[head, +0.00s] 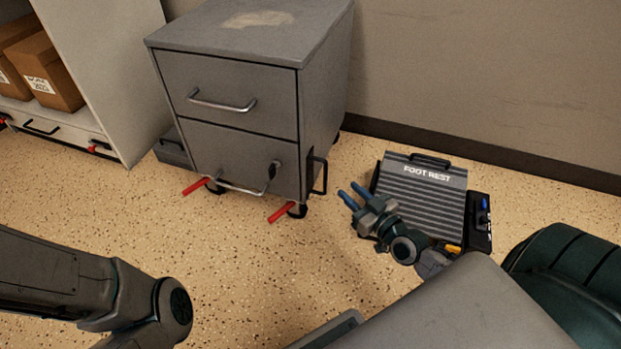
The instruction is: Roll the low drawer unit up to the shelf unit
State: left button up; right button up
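The low drawer unit (230,85) is grey, with two drawers and bar handles. It stands upright on casters against the wall. Red levers (281,212) stick out at its front casters, and a black handle (319,176) is on its right side. The pale shelf unit (110,80) stands to its left, with a floor gap between their fronts. My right gripper (347,189) has two blue fingers, apart and empty. It is right of the drawer unit, in front of the foot rest, not touching the drawer unit. My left arm shows at lower left; its gripper is out of view.
A dark grey box-like thing (172,152) is on the floor between the units. A ribbed foot rest (425,178) lies right of the drawer unit. Cardboard boxes (45,70) sit in the shelf unit. Speckled floor (240,260) in front of the drawer unit is clear.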

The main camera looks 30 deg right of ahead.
jog(key=w, duration=0.3)
jog(key=w+a, duration=0.1)
jog(key=w, duration=0.3)
jog(key=w+b, duration=0.1)
jog(key=w, duration=0.3)
jog(key=shift+a+r, duration=0.1)
jog(key=shift+a, duration=0.15)
grip_shut()
